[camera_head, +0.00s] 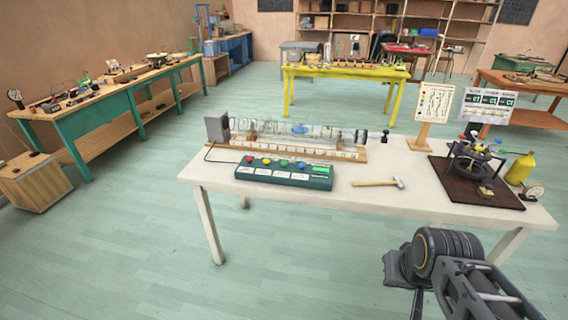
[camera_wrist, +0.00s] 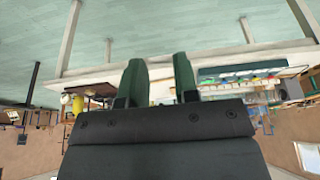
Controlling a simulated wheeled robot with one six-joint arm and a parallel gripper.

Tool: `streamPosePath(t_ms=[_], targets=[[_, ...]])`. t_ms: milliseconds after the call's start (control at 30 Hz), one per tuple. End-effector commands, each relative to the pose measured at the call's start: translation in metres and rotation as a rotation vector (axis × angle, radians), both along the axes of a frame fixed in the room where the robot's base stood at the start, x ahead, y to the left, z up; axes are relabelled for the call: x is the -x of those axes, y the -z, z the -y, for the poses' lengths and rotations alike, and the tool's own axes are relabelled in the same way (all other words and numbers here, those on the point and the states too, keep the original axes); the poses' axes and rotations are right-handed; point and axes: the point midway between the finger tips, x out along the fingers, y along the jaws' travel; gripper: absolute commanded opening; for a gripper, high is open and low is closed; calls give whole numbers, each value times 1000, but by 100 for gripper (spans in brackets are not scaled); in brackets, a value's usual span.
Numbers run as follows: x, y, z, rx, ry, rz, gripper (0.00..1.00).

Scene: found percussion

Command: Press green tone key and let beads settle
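A dark green key box (camera_head: 275,179) sits at the front left of the white table, with a row of small coloured keys. The key box (camera_wrist: 240,72) appears upside down there, beyond and to the right of the fingers. My arm is at the lower right in the head view.
The white table (camera_head: 340,199) also holds a hammer (camera_head: 378,183) right of the key box. A dark board (camera_head: 470,190) with a metal stand, a yellow bottle (camera_head: 520,168) and a sign card (camera_head: 433,103) are at its right. The floor in front is clear.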

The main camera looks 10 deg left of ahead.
Motion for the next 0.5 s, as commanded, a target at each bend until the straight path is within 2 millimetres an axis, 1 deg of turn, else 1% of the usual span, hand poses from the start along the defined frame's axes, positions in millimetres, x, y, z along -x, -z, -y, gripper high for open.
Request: streamPosePath(t_ms=[33,267,300,500], targets=[[0,0,0,0,0,0,23],[0,0,0,0,0,0,1],[0,0,0,0,0,0,0],[0,0,0,0,0,0,0]])
